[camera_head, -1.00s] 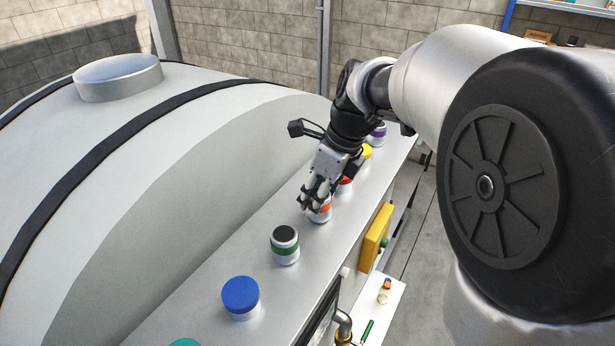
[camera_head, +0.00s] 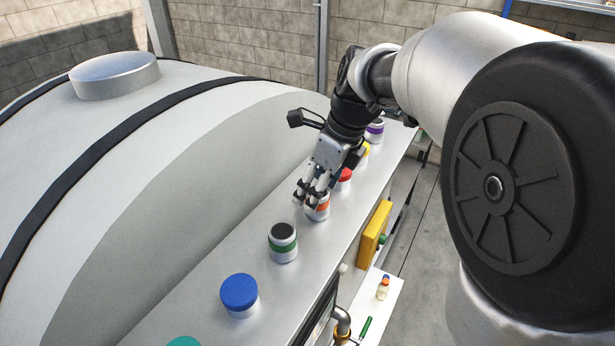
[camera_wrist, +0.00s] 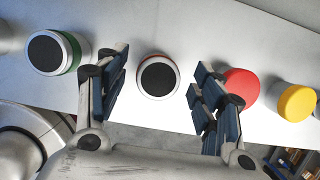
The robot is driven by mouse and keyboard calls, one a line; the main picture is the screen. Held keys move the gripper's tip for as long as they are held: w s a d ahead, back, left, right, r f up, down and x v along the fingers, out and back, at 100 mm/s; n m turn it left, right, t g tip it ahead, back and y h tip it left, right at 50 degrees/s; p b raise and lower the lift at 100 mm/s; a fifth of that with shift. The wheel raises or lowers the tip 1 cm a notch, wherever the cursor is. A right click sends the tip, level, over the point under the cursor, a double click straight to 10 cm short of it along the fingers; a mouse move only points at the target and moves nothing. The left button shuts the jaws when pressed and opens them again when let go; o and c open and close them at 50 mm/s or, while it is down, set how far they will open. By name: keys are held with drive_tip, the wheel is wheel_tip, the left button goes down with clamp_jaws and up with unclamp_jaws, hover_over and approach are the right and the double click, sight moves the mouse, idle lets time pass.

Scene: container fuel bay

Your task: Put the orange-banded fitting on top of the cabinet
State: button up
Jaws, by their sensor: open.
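The orange-banded fitting (camera_head: 318,208) is a small white cylinder standing upright on the long silver metal top (camera_head: 217,248). In the wrist view, the fitting (camera_wrist: 158,76) shows a dark round top with a thin orange-red edge. My gripper (camera_head: 307,191) is open just above it in the head view, and its fingers partly cover it. In the wrist view, the fitting lies between the two spread fingers of my gripper (camera_wrist: 160,90), with a gap on each side. Whether this metal top is the cabinet's, I cannot tell.
The green-banded fitting (camera_head: 283,242) and the red-topped one (camera_wrist: 240,87) flank it in the row. A blue-topped (camera_head: 239,295), a yellow-topped (camera_wrist: 297,103) and a purple-banded fitting (camera_head: 375,131) stand further along. A large pale tank (camera_head: 200,140) borders the left side.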

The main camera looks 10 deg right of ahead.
drive_tip(key=v, duration=1)
drive_tip(key=s+a+f+n+t+h, duration=0.1)
drive_tip(key=s+f+n, duration=0.3)
drive_tip(key=s+n, duration=0.7)
drive_tip(key=s+a+f+n+t+h, duration=0.1)
drive_tip(key=s+f+n, duration=0.4)
drive_tip(key=s+n, duration=0.5)
drive_tip(key=n, duration=0.6)
drive_tip(key=shift+s+a+f+p, duration=0.2)
drive_tip(key=shift+s+f+p, duration=0.05)
drive_tip(key=shift+s+p, duration=0.15)
